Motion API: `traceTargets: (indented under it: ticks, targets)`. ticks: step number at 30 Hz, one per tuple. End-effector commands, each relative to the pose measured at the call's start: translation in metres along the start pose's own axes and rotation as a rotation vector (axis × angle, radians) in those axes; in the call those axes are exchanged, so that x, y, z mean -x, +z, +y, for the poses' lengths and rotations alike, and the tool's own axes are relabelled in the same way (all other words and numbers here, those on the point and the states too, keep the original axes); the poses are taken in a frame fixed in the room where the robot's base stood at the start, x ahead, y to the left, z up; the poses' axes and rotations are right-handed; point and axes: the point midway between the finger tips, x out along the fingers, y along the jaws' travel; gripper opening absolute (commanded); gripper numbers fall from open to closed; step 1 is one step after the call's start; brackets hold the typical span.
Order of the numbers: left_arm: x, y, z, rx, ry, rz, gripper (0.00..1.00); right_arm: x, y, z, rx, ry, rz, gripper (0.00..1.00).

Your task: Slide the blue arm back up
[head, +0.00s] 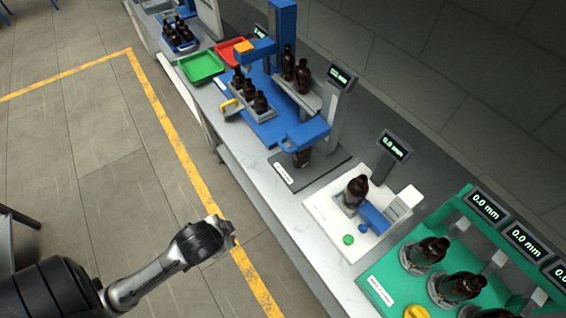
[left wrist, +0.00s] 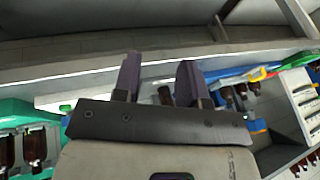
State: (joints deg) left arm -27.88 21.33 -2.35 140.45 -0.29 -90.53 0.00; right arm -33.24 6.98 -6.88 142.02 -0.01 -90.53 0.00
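A blue arm (head: 305,134) sticks out from a grey upright post on a dark base in the head view. It sits low, just above a dark bottle (head: 302,158), which it partly hides. I cannot tell whether they touch. My left gripper (head: 228,232) is over the floor near the yellow line, well apart from the bench and the blue arm. In the left wrist view its two fingers (left wrist: 158,80) are spread with a gap and hold nothing. A brown bottle shows beyond the gap. My right gripper is in neither view.
A white station (head: 325,212) with a bottle and a smaller blue part stands nearer. A green station (head: 375,268) with several bottles is beside it. A blue gantry (head: 283,22), a grey rack of bottles and red (head: 228,50) and green (head: 201,67) trays lie farther back.

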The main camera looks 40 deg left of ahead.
Motion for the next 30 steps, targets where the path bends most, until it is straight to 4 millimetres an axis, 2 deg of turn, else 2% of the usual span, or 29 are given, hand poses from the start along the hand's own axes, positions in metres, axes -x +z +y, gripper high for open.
traceTargets:
  ticks: [1, 3, 8, 11, 12, 14, 15, 18, 21, 24, 30]
  targets:
    - [-0.034, 0.010, -0.006, -0.014, -0.042, -0.002, 0.39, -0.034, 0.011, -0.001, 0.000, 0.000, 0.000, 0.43]
    - [-0.058, 0.014, -0.021, -0.030, -0.097, 0.000, 0.39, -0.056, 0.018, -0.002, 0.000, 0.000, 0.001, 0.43]
    - [-0.108, 0.011, -0.064, -0.075, -0.247, 0.071, 0.39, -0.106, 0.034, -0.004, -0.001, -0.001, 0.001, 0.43]
    - [-0.133, -0.004, -0.099, -0.138, -0.366, 0.178, 0.39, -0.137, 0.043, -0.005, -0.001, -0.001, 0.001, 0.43]
    - [-0.140, -0.015, -0.116, -0.185, -0.426, 0.245, 0.39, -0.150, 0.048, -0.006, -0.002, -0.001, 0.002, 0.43]
    - [-0.136, -0.037, -0.139, -0.270, -0.508, 0.356, 0.39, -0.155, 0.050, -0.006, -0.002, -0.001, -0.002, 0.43]
    - [-0.127, -0.051, -0.152, -0.327, -0.551, 0.426, 0.39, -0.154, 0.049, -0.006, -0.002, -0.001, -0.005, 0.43]
    - [-0.106, -0.081, -0.168, -0.474, -0.639, 0.591, 0.39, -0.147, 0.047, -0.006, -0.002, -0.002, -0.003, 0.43]
    - [-0.093, -0.101, -0.165, -0.607, -0.700, 0.746, 0.39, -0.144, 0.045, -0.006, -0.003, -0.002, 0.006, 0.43]
    - [-0.079, -0.116, -0.153, -0.735, -0.748, 0.887, 0.39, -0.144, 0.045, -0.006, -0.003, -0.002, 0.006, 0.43]
    - [-0.052, -0.131, -0.127, -0.923, -0.822, 1.107, 0.39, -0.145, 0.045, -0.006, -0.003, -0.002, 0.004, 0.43]
